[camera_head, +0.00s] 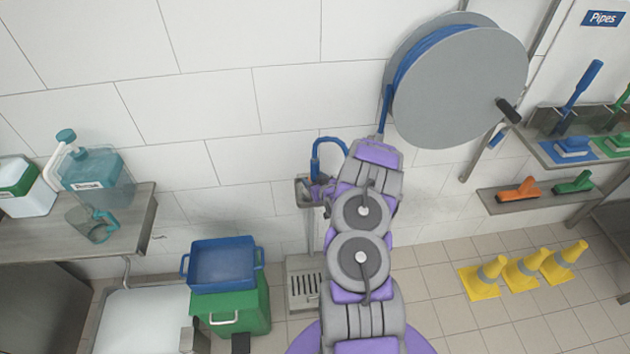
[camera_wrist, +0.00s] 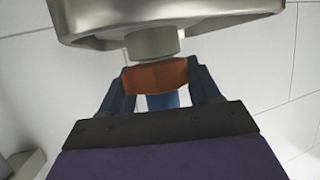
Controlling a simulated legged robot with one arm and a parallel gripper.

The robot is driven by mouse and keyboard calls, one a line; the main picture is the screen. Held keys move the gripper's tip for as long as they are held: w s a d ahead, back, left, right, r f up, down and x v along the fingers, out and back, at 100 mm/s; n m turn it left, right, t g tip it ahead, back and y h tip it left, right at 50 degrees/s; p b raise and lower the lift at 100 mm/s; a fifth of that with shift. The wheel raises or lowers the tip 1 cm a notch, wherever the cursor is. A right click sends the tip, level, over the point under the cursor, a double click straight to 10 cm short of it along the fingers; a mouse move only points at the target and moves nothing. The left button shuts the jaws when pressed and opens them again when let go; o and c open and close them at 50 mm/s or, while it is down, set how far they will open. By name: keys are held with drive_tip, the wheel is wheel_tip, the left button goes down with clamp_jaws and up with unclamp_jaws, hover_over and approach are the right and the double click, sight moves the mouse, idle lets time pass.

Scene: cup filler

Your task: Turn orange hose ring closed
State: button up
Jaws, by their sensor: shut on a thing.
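The orange hose ring (camera_wrist: 156,75) shows in the wrist view, just below a round metal fitting (camera_wrist: 152,43) under a metal body. My gripper (camera_wrist: 160,88) has its two dark fingers on either side of the ring and is shut on it. A blue hose (camera_wrist: 162,101) hangs below the ring, between the fingers. In the head view my gripper (camera_head: 318,190) is small and partly hidden by my arm, near the wall. A blue hose loop (camera_head: 324,146) rises above it. The ring is hidden there, and its turn angle cannot be told.
A large grey hose reel (camera_head: 460,85) hangs on the wall above right of my arm. A floor drain (camera_head: 304,286) lies below my gripper. A blue tub (camera_head: 222,265) sits on a green bin (camera_head: 236,312) to the left. Yellow cones (camera_head: 522,270) stand at right.

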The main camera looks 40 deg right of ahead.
drive_tip(key=shift+f, duration=0.1)
drive_tip(key=o, duration=1)
drive_tip(key=shift+c, duration=0.2)
drive_tip(key=p+v, duration=0.2)
drive_tip(key=v, duration=1.5)
drive_tip(key=shift+p, duration=0.35)
drive_tip(key=shift+s, duration=0.15)
